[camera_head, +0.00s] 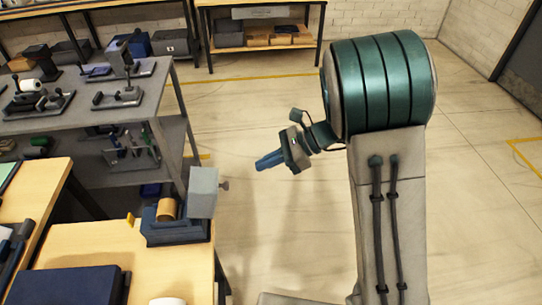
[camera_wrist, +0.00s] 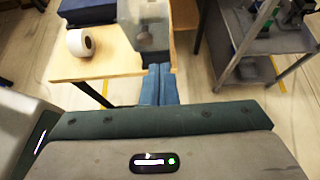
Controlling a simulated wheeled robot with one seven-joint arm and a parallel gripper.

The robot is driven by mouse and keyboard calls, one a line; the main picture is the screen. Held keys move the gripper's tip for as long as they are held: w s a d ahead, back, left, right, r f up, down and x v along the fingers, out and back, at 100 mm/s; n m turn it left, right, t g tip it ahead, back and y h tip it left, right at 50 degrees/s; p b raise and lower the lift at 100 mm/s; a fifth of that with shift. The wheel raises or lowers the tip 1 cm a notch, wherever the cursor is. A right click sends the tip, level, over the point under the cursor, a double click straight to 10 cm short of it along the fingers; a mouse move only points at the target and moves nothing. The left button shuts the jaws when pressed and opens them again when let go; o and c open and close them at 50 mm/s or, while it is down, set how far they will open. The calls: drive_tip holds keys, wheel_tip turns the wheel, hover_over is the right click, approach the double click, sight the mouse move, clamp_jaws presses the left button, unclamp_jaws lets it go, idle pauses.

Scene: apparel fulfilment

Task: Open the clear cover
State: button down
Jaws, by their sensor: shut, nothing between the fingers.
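The clear cover (camera_head: 203,190) is a pale, see-through box shape with a small knob on its right side. It stands at the right of a dark blue device (camera_head: 176,231) on the wooden table's corner. A tan roll (camera_head: 167,209) sits in the device. The wrist view shows the cover (camera_wrist: 143,12) at the top, with the device's dark body seen through and below it. My gripper (camera_head: 262,163) has blue fingers pressed together, empty, over open floor to the right of the cover and apart from it. Its fingers also show in the wrist view (camera_wrist: 159,70), pointing toward the device.
The wooden table (camera_head: 95,243) holds a dark blue box (camera_head: 68,287) and a white roll (camera_wrist: 80,42). A grey shelf bench (camera_head: 150,85) with several tools stands behind. Another table (camera_head: 262,48) is at the back.

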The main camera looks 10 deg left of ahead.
drive_tip(key=s+a+f+p, duration=0.1)
drive_tip(key=s+a+p, duration=0.1)
drive_tip(key=a, duration=0.6)
drive_tip(key=shift+s+a+f, duration=0.2)
drive_tip(key=shift+s+f, duration=0.1)
drive_tip(key=shift+f, duration=0.05)
drive_tip(key=shift+p, duration=0.3)
